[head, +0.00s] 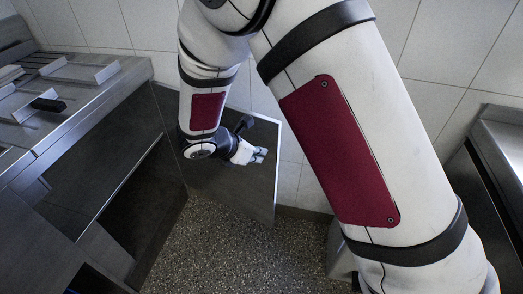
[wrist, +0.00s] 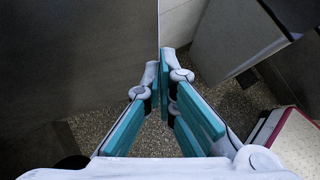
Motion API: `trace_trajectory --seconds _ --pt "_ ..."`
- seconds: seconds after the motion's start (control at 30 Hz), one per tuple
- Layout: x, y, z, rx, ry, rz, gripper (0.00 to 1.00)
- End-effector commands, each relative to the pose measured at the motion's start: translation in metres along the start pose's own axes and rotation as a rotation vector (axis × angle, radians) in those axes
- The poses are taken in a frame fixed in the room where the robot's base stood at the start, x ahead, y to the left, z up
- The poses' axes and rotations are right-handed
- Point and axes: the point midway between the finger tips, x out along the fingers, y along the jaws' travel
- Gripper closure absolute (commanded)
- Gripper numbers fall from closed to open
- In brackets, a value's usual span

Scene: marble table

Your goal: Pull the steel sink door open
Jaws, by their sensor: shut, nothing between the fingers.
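The steel sink door (head: 232,190) stands swung out from the cabinet at the left of the head view, with the dark cabinet opening (head: 140,205) showing beside it. My gripper (head: 262,155) is in front of the door panel, near its free edge. In the wrist view, my gripper (wrist: 165,65) is shut and empty, its teal-padded fingers close together. A dark panel (wrist: 75,50), which looks like the door, fills the left side there, its edge by the fingertips. I cannot tell whether the fingers touch it.
The steel sink counter (head: 75,105) is at the left, with a small dark object (head: 48,104) on top. Another steel unit (head: 500,150) stands at the right. Speckled floor (head: 240,250) is open between them, and a tiled wall (head: 470,45) is behind.

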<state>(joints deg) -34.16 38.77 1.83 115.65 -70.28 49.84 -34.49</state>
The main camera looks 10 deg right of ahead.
Motion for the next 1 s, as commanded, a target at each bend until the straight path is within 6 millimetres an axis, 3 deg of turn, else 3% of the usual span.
trace_trajectory --seconds 0.03,0.2,0.4,0.77,0.87,1.0 --pt "-0.015 -0.002 0.002 0.001 0.0 0.004 1.0" --pt "-0.053 -0.009 0.003 0.0 0.0 0.004 1.0" --pt "-0.084 -0.015 0.003 0.0 0.0 0.003 1.0" --pt "-0.097 -0.02 0.005 0.007 0.0 -0.002 1.0" --pt "-0.1 -0.028 0.019 0.066 0.004 -0.02 1.0" --pt "-0.11 -0.063 0.062 0.271 0.022 -0.09 1.0"
